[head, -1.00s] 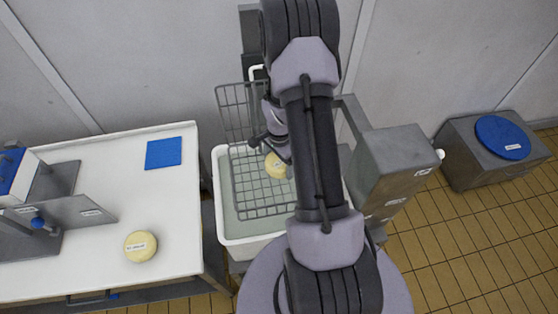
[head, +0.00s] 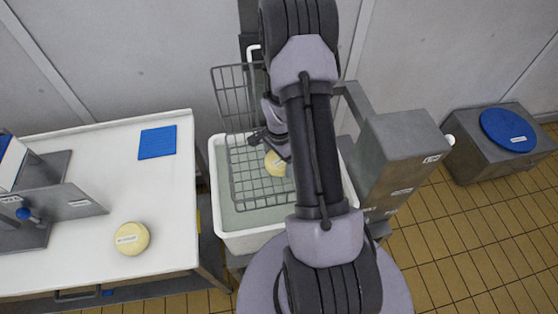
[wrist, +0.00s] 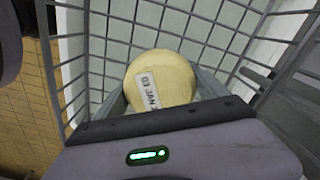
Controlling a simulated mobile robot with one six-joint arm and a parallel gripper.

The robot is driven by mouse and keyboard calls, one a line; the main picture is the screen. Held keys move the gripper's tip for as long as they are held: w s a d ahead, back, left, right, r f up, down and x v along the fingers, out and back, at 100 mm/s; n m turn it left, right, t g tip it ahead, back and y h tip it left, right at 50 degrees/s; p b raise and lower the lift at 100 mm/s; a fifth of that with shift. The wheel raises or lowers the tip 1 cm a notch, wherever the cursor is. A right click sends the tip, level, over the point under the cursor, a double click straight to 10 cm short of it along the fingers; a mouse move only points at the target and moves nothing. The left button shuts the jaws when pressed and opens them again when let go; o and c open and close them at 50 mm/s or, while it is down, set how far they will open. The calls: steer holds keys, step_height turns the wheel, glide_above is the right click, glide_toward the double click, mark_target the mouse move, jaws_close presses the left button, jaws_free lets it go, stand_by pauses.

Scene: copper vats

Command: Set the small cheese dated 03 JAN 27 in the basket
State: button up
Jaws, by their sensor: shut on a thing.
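A small round pale-yellow cheese (wrist: 165,80) is held between the two fingers of my gripper (wrist: 162,92). Its label reads "03 JAN" in the wrist view, with the rest cut off by the gripper. In the head view the held cheese (head: 275,163) shows over the wire basket (head: 243,190), partly hidden by my arm. The grey basket's bars surround the cheese in the wrist view; I cannot tell whether it touches the basket floor. My gripper (head: 272,152) is shut on the cheese.
The basket is at a white tub of greyish liquid (head: 217,150). Left of it is a white table (head: 80,275) with another labelled cheese (head: 132,238), a blue square (head: 157,142) and a grey metal fixture (head: 75,203). A grey box (head: 400,150) stands right of the tub.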

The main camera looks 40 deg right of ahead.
steer(key=shift+f+b, duration=0.85)
steer(key=shift+b, duration=0.05)
stand_by(0.5)
steer(key=o, duration=1.8)
steer(key=shift+c, duration=0.2)
steer(key=shift+r+p, duration=2.15)
steer(key=shift+r, duration=1.5)
steer(key=shift+f, duration=0.1)
